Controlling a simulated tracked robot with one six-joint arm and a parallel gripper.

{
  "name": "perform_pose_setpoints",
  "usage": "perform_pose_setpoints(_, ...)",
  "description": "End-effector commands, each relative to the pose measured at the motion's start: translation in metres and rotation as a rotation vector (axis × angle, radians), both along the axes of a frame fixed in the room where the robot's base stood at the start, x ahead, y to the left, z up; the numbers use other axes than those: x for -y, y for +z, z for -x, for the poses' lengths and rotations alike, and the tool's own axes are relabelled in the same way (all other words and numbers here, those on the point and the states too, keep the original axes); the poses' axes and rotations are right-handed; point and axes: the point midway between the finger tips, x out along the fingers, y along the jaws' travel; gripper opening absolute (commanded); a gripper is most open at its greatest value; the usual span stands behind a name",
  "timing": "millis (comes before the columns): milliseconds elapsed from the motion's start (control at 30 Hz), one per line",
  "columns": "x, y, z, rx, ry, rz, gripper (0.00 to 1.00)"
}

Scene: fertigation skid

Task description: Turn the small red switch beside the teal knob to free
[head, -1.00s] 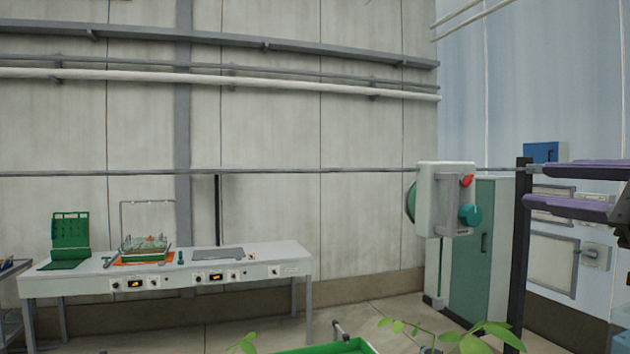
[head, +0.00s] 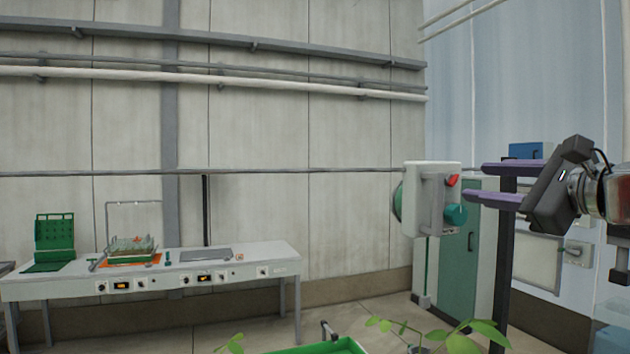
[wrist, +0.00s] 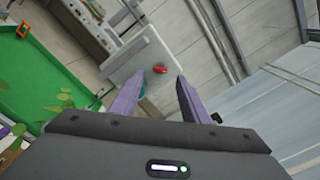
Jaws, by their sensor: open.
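The small red switch (head: 452,180) sits on the front of a pale box (head: 418,212) in the head view, above the teal knob (head: 455,214). The switch also shows in the wrist view (wrist: 160,70), ahead of and between my fingertips. The teal knob in the wrist view (wrist: 143,91) is mostly hidden behind my left finger. My gripper (head: 476,181) has two purple fingers spread apart, with nothing between them. It is to the right of the box and points left towards it. The fingers look close to the knob in the head view; I cannot tell any contact.
A dark post (head: 499,270) and a green-doored cabinet (head: 458,268) stand behind and below the fingers. A green tray (head: 345,346) with leafy plants is low in front. A white bench (head: 200,285) with equipment stands at the left.

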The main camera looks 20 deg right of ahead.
Motion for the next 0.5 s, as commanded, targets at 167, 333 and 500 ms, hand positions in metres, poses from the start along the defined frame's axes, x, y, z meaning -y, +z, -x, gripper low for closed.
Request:
perform_pose_setpoints(167,-0.001,0.000,-0.021,-0.001,0.003,0.000,0.42)
perform_pose_setpoints(333,-0.001,0.000,-0.040,-0.001,0.002,0.000,0.42)
perform_pose_setpoints(500,-0.001,0.000,-0.050,0.000,0.000,0.001,0.42)
